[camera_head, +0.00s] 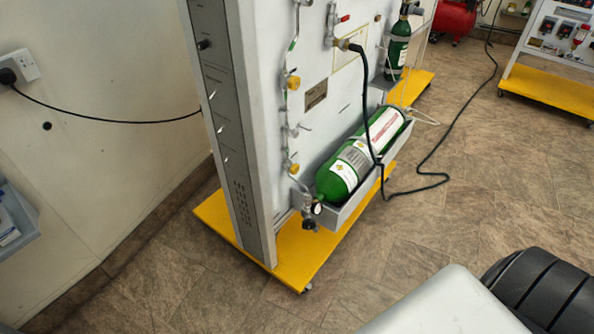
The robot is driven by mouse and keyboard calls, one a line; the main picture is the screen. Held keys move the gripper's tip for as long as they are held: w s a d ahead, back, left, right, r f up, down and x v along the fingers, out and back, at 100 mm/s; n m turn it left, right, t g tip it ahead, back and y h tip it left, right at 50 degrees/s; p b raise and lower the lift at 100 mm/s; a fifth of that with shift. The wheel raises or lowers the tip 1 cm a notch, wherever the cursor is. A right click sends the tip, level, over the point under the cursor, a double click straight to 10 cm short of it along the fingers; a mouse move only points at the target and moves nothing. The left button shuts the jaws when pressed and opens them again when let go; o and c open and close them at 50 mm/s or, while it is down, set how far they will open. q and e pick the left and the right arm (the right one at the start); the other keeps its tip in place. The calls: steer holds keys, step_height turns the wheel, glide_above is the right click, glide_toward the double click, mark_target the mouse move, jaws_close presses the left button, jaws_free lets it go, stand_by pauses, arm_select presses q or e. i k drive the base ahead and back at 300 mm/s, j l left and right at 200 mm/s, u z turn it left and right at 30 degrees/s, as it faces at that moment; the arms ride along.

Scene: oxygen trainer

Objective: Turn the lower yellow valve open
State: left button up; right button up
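The oxygen trainer panel (318,118) stands upright on a yellow wheeled base (300,258). Two yellow valves are on a pipe line along the panel's near edge: an upper yellow valve (293,82) and a lower yellow valve (294,168). The lower one sits just above the gauge and fitting near the big green cylinder's neck. It is too small to tell whether it is open or closed. Neither of my grippers is in view.
A large green cylinder (345,172) lies in a grey tray (350,192) on the panel. A small green cylinder (397,50) stands behind. A dark hose (444,145) runs over the floor.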

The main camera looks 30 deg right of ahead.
mark_target(295, 168)
steer(key=l+u, duration=0.1)
steer(key=u, duration=0.95)
steer(key=k+l+u, duration=0.1)
steer(key=l+u, duration=0.25)
steer(key=k+l+u, duration=0.15)
steer(key=l+u, duration=0.2)
steer(key=l, duration=0.2)
steer(key=k+l+u, duration=0.2)
steer(key=l+u, duration=0.15)
steer(key=k+l+u, duration=0.2)
steer(key=l+u, duration=0.2)
steer(key=k+l+u, duration=0.35)
steer(key=i+j, duration=0.1)
